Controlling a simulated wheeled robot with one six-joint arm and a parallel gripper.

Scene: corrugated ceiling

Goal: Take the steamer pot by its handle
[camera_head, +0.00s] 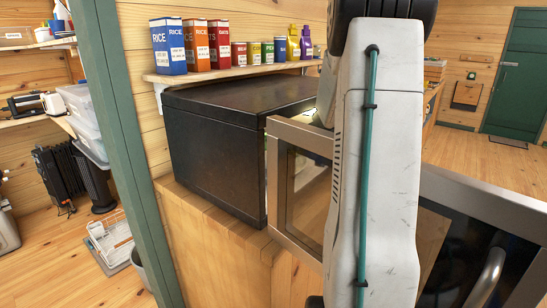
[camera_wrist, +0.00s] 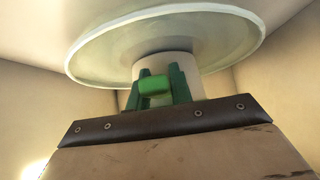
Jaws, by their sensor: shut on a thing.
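The steamer pot (camera_wrist: 176,64) is a small, pale, round vessel inside a pale-walled compartment in the wrist view. It meets a wide, clear round plate (camera_wrist: 85,55), which shows above it in the picture. My gripper (camera_wrist: 160,75) has dark green fingers at the side of the pot. They are shut around the pot's bright green handle (camera_wrist: 154,86). In the head view my arm (camera_head: 375,170) reaches up across the picture. The gripper and the pot are hidden there.
A dark microwave (camera_head: 212,150) stands on a wooden counter (camera_head: 215,250). Its steel-framed door (camera_head: 292,243) is open and extends behind my arm. A shelf (camera_head: 235,73) with cans and boxes runs above the microwave. A green post (camera_head: 127,150) stands at left.

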